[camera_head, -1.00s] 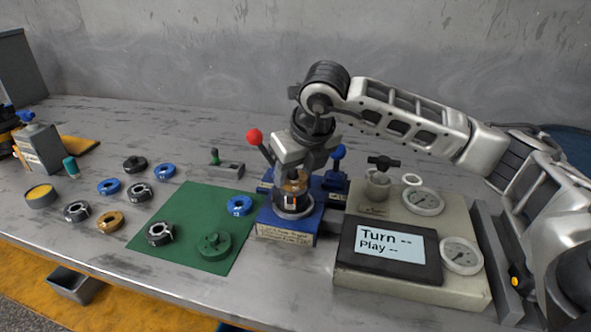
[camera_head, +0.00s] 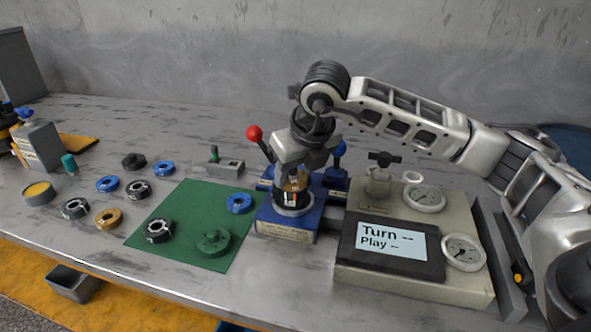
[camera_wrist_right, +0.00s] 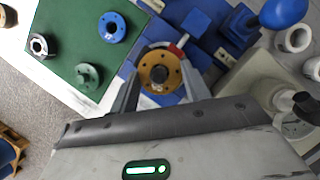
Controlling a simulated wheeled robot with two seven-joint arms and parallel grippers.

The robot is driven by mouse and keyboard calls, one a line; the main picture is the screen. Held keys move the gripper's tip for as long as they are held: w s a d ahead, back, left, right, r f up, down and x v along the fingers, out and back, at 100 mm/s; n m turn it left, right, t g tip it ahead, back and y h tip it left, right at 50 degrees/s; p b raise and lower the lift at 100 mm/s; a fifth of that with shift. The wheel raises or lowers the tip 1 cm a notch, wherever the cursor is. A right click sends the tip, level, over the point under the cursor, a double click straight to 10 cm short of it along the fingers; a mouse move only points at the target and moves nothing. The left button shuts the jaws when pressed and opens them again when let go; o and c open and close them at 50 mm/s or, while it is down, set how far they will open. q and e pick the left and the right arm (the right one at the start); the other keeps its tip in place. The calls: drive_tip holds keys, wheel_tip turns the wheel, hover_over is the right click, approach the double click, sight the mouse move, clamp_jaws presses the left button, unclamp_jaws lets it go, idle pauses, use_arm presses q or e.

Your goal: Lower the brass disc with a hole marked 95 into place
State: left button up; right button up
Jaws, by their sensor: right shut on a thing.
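The brass disc (camera_wrist_right: 160,73) is held between the two fingers of my right gripper (camera_wrist_right: 158,78), seen from above in the right wrist view. It has a dark centre and several small holes around it; no marking is legible. In the head view the disc (camera_head: 296,183) is partly hidden by the fingers. It sits just above a grey round seat (camera_head: 294,209) on the blue fixture (camera_head: 285,228). I cannot tell whether it touches the seat. My left gripper is not in view.
A red-knobbed lever (camera_head: 254,133) stands left of my right gripper. A gauge box with a screen (camera_head: 391,243) is close on the right. The green mat (camera_head: 185,210) holds a blue ring, a black-and-silver ring and a green part. Several loose rings lie further left.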

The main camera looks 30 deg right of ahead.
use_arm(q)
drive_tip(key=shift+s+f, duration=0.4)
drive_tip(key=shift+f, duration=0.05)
use_arm(e)
drive_tip(key=o, duration=1.6)
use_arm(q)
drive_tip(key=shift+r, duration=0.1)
use_arm(e)
drive_tip(key=shift+r, duration=0.15)
drive_tip(key=shift+r+p, duration=2.9)
drive_tip(key=shift+r, duration=1.25)
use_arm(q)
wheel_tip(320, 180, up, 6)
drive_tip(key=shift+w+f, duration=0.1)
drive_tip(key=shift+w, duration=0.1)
